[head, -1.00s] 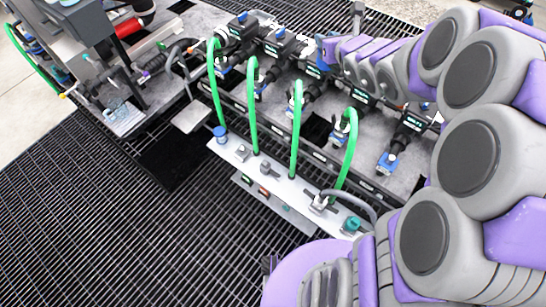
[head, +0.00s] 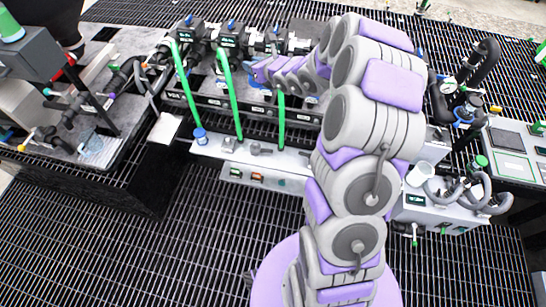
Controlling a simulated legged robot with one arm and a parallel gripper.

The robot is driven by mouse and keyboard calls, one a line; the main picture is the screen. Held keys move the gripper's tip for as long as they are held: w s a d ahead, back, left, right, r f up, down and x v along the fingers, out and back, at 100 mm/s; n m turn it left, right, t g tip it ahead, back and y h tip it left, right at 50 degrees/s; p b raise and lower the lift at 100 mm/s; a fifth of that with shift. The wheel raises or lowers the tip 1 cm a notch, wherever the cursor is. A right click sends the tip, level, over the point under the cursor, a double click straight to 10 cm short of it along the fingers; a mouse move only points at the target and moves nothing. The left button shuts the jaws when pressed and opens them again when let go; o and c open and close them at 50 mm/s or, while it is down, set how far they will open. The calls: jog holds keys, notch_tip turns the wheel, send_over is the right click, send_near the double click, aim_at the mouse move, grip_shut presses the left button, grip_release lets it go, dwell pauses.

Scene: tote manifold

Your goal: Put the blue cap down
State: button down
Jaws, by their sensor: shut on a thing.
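Green hoses (head: 231,95) rise from the shelf to the valves. A grey machine (head: 30,60) stands at the left. A white unit with grey hoses (head: 440,205) stands at the right, beside my arm. The dark grating floor (head: 110,230) in front is clear.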

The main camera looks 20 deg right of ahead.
jog(key=s+d+f, duration=0.2)
jog(key=d+f, duration=0.3)
jog(key=f, duration=0.7)
jog(key=s+d+f+m+h+b, duration=0.15)
jog(key=d+f, duration=0.35)
jog(key=f, duration=0.7)
jog(key=s+d+f, duration=0.2)
jog(key=d+f, duration=0.2)
jog(key=f, duration=0.7)
jog(key=s+d+f, duration=0.3)
jog(key=s+f, duration=0.9)
jog(key=f, duration=0.2)
jog(key=b, duration=0.4)
send_over(281, 160)
jog(key=f, duration=0.2)
notch_tip(281, 160, down, 3)
jog(key=shift+a+f+t+b, duration=0.15)
jog(key=shift+t+b, duration=0.15)
jog(key=shift+b, duration=0.55)
jog(key=shift+w, duration=0.1)
